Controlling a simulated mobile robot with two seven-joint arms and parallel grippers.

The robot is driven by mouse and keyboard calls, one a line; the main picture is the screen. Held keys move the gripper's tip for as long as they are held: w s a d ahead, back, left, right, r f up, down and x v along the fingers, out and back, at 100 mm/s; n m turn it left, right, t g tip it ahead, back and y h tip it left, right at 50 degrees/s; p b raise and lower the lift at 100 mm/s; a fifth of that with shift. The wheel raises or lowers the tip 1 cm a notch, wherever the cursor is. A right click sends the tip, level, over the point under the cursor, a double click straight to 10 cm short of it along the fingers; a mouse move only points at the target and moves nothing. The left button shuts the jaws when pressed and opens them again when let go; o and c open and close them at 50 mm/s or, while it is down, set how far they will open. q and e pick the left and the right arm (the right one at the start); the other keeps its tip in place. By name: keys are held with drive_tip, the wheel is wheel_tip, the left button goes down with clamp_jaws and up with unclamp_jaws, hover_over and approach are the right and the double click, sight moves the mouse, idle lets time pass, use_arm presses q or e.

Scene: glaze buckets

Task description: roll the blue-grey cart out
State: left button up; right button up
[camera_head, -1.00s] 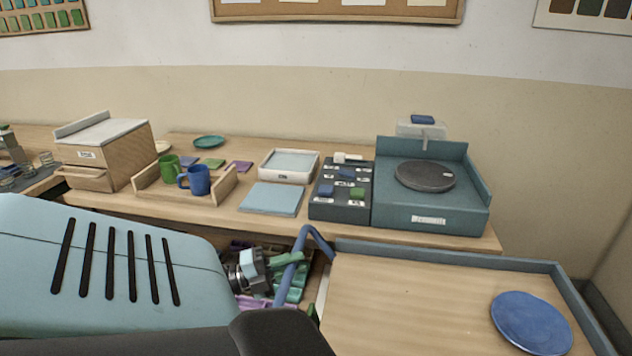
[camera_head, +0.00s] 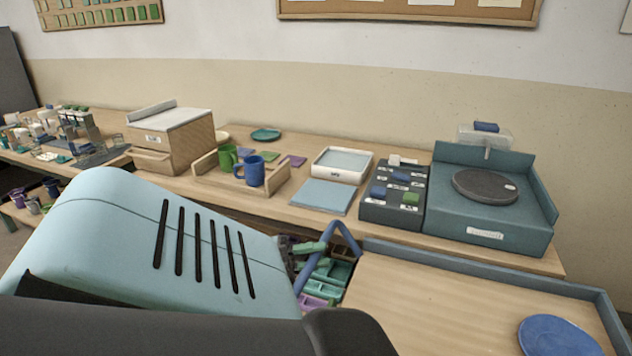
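The blue-grey cart (camera_head: 482,264) stands at the lower right, in front of the bench. It has a pale wooden top inside a blue-grey rim. Its bent blue handle (camera_head: 345,234) rises at the left end. A blue plate (camera_head: 560,337) lies on its top at the right. My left arm covers the lower left of the view. My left gripper (camera_head: 288,250) is mostly hidden behind that arm, just left of the handle. I cannot tell whether it touches the handle or whether its fingers are open. My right gripper is out of view.
The wooden bench (camera_head: 285,212) runs behind the cart. Green and purple bins (camera_head: 322,285) sit below.

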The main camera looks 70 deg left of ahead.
use_arm(q)
drive_tip(key=shift+o, duration=0.5)
drive_tip(key=shift+s+a+f, duration=0.1)
drive_tip(key=shift+s, duration=0.15)
drive_tip(key=b+v, duration=0.1)
drive_tip(key=v, duration=0.6)
drive_tip(key=shift+s, duration=0.15)
